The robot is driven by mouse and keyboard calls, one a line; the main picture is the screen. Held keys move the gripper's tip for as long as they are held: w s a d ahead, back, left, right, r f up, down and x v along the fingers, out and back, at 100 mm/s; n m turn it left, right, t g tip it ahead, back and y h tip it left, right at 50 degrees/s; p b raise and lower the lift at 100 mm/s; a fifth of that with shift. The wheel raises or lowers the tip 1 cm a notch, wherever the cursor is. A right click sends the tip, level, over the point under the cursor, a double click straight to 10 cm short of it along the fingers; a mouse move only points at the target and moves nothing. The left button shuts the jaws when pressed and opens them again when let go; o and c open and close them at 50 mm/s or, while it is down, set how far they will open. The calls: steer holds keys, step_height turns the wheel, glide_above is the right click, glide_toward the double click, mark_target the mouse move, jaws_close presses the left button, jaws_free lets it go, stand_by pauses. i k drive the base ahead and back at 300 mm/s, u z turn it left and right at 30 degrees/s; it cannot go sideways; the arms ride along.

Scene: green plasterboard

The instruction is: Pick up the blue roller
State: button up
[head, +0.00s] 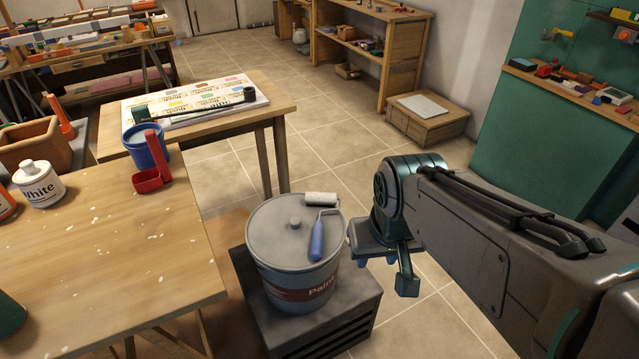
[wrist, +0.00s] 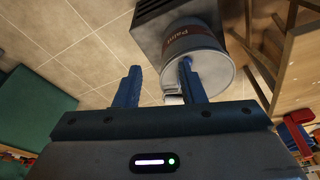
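The blue roller (head: 317,239) has a blue handle and a white roller head. It lies on the lid of a grey paint bucket (head: 292,277), with the head toward the far right rim. My gripper (head: 377,258) hangs just right of the bucket, apart from the roller in the head view. In the wrist view my gripper (wrist: 160,86) has its two blue fingers spread apart with nothing between them. The bucket (wrist: 190,50) shows beyond the right finger, and that finger hides most of the roller; a bit of its white head (wrist: 173,99) seems to show between the fingers.
The bucket stands on a dark grey vented box (head: 350,318). A second table (head: 215,130) stands behind. Tiled floor is clear behind the bucket.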

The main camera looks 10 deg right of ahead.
mark_target(312, 198)
steer(key=i, duration=0.45)
steer(key=u, duration=0.2)
steer(key=k, duration=1)
steer(key=z, duration=1.65)
steer(key=i, duration=1.1)
steer(key=u, duration=2.2)
steer(key=i, duration=0.5)
steer(key=z, duration=0.05)
